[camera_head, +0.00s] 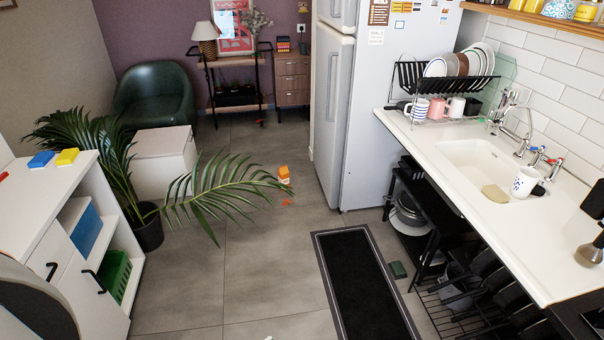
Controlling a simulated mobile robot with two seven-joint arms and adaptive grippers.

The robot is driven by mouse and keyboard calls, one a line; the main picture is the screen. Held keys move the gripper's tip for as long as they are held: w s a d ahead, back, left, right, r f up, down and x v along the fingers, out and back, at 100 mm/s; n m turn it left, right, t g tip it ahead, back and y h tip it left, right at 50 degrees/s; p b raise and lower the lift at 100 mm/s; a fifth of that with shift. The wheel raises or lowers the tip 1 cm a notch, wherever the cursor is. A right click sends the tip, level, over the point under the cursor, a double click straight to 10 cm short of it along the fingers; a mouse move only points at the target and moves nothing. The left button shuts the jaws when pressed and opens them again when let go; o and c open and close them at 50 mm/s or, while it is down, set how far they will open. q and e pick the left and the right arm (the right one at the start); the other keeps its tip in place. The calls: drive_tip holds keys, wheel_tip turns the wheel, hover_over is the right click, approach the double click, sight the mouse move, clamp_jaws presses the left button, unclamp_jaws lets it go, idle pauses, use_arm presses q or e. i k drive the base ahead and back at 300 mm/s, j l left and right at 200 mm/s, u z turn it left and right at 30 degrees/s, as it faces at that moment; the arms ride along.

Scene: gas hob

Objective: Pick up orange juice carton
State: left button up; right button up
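A small orange box-shaped thing with a pale lower part (284,174) stands on the grey tiled floor, left of the fridge and behind the tip of a palm leaf. It may be the orange juice carton, but it is too small to read. A flat orange-red piece (287,203) lies on the floor just in front of it. I make out neither of my grippers in the head view.
A potted palm (148,228) spreads leaves over the floor near the orange thing. The white fridge (386,130) stands right of it. A black mat (366,285) lies before the sink counter (480,225). A white shelf unit (50,200) stands left. The middle floor is clear.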

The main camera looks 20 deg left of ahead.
sight(283, 172)
drive_tip(key=u, duration=0.85)
drive_tip(key=i+u, duration=0.35)
drive_tip(key=i, duration=1.55)
drive_tip(key=i+z, duration=0.15)
drive_tip(key=i, duration=0.3)
drive_tip(key=i+j+z, duration=0.2)
drive_tip(key=i, duration=0.2)
drive_tip(key=i+j+z, duration=0.15)
drive_tip(key=i, duration=0.3)
drive_tip(key=i+j+z, duration=0.25)
drive_tip(key=i+z, duration=0.2)
drive_tip(key=i+j+z, duration=0.3)
drive_tip(key=z, duration=0.15)
drive_tip(key=i+j+z, duration=0.3)
drive_tip(key=j, duration=0.2)
drive_tip(key=i+j+z, duration=0.15)
drive_tip(key=j, duration=0.15)
